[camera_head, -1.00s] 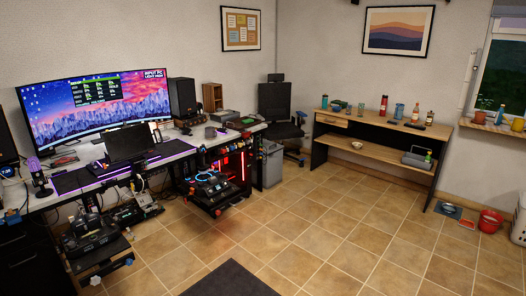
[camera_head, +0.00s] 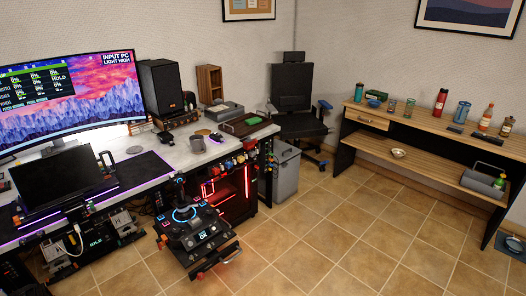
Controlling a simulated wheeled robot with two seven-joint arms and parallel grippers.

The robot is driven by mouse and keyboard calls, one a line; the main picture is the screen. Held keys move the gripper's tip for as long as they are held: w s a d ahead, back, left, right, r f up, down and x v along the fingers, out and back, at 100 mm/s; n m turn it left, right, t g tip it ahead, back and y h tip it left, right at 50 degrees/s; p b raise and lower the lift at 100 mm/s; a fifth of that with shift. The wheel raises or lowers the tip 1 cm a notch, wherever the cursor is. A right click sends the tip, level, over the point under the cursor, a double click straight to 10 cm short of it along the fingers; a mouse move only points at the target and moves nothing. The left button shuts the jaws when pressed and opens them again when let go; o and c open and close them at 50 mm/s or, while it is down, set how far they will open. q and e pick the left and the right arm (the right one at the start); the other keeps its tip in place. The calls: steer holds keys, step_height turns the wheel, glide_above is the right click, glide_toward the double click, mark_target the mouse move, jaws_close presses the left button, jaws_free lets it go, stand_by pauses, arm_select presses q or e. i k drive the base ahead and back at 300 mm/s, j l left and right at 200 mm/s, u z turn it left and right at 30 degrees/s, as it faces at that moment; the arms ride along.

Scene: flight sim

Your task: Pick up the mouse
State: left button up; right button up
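A small dark object (camera_head: 165,138) that looks like the mouse lies on the white desk (camera_head: 180,153), at the far right edge of the black desk mat (camera_head: 135,169). It is too small and dark to be certain. A grey mug (camera_head: 197,143) stands to its right, and another small dark item (camera_head: 216,137) lies beyond the mug. Neither of my grippers shows in the head view.
A joystick unit (camera_head: 190,228) juts out below the desk's front edge. A small black screen (camera_head: 65,178) stands left on the desk. A black speaker (camera_head: 161,87) stands behind. An office chair (camera_head: 296,100) and grey bin (camera_head: 283,172) are right of the desk. The tiled floor (camera_head: 335,230) is open.

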mark_target(217, 140)
steer(key=i+l+u, duration=0.25)
steer(key=i, duration=0.25)
steer(key=i+l+u, duration=0.25)
steer(key=i, duration=0.25)
steer(key=i+l, duration=1.2)
